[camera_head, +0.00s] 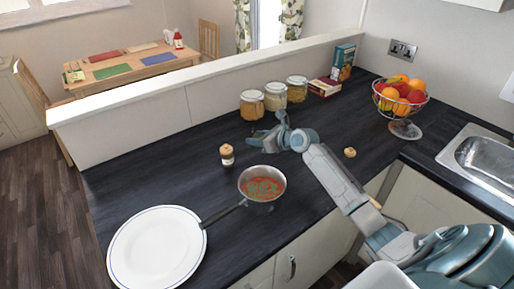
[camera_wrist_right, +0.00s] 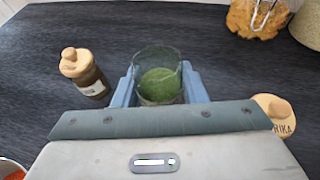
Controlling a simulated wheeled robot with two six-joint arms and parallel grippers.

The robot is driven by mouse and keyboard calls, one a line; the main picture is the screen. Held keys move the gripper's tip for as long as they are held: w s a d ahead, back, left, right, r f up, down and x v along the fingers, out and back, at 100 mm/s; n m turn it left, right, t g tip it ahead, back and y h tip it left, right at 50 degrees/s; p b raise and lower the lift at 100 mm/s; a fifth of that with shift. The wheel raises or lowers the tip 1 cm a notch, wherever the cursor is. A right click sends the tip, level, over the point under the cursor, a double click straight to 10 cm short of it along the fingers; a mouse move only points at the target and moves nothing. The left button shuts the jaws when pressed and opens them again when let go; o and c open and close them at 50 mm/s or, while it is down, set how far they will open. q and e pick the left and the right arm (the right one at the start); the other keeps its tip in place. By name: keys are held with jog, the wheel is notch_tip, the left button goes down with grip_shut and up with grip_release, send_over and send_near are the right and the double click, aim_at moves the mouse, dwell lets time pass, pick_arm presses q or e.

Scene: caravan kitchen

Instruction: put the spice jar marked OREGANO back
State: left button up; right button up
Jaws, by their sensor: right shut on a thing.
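My right gripper (camera_head: 272,130) is above the dark counter (camera_head: 150,180), behind the saucepan. In the right wrist view the gripper (camera_wrist_right: 160,90) is shut on an open glass jar (camera_wrist_right: 157,60) with green contents and no lid on top. No label on it is readable. A second spice jar (camera_head: 227,155) with a cork lid stands left of the gripper; it also shows in the wrist view (camera_wrist_right: 88,75), its label unreadable. A cork lid (camera_head: 349,152) lies right of my arm; a similar one in the wrist view (camera_wrist_right: 272,112) shows the letters RIKA. My left gripper is out of view.
A saucepan (camera_head: 247,178) holds red sauce with green flecks. A white plate (camera_head: 157,248) lies front left. Several glass storage jars (camera_head: 275,97), boxes (camera_head: 343,62) and a fruit bowl (camera_head: 400,93) stand along the back. The sink (camera_head: 480,157) is at right.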

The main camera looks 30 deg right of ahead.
aim_at(257, 154)
jog(key=shift+w+f, duration=0.1)
jog(key=shift+f, duration=2.2)
jog(key=shift+a+f, duration=0.1)
jog(key=shift+f, duration=0.05)
jog(key=o, duration=1)
jog(key=v, duration=1.2)
